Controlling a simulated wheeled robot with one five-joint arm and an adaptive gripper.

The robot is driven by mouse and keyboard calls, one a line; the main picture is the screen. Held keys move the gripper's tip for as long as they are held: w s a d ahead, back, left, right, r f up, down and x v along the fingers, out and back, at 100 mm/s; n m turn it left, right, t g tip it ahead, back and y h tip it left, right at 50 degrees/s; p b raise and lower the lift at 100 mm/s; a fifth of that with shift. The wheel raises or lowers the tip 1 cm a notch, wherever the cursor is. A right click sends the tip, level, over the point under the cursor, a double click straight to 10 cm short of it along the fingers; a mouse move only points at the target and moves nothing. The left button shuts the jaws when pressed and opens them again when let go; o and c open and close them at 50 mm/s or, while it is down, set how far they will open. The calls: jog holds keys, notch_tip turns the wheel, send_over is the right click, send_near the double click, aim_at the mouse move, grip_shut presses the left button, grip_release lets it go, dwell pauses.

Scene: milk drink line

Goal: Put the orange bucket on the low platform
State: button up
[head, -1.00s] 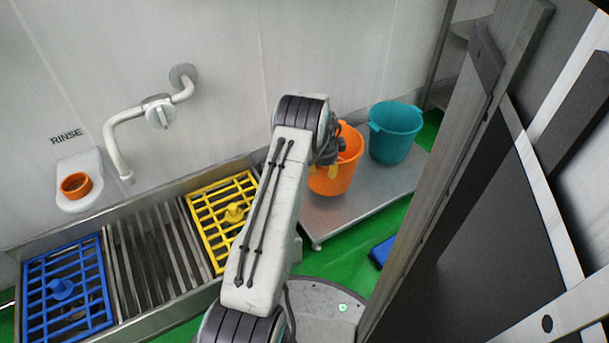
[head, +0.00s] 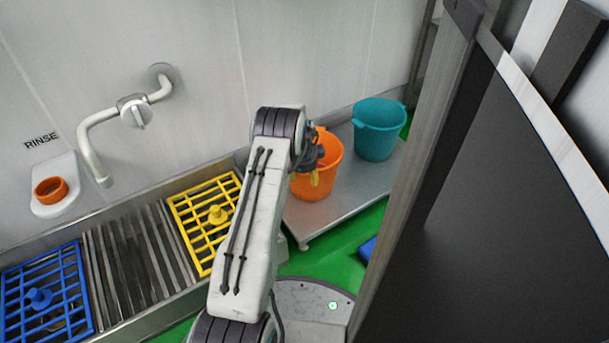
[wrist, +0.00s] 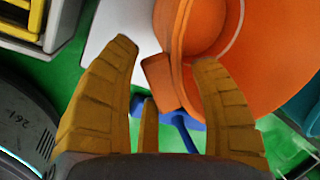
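The orange bucket (head: 329,160) appears upright on the low platform (head: 345,218), a grey metal slab in the head view. My gripper (head: 315,172) is at the near left side of its rim, partly hiding it. In the wrist view the orange bucket (wrist: 256,85) fills the upper right. My gripper (wrist: 165,55) has its yellow fingers spread apart. A small orange tab on the bucket's rim lies between the fingertips, with gaps beside it. The low platform also shows in the wrist view (wrist: 112,30).
A teal bucket (head: 377,135) stands behind and right of the orange one on the platform. A sink with a yellow grid (head: 203,212) and a blue grid (head: 40,270) is on the left. A dark panel (head: 470,210) blocks the right. A blue object (head: 368,250) lies on the green floor.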

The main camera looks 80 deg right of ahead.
jog(key=shift+o, duration=0.9)
jog(key=shift+r, duration=0.15)
jog(key=p+v, duration=0.2)
jog(key=v, duration=0.1)
jog(key=shift+d, duration=0.1)
jog(key=p+v, duration=0.8)
jog(key=p, duration=0.3)
jog(key=shift+a+r, duration=0.25)
jog(key=shift+r, duration=0.1)
jog(key=shift+w, duration=0.1)
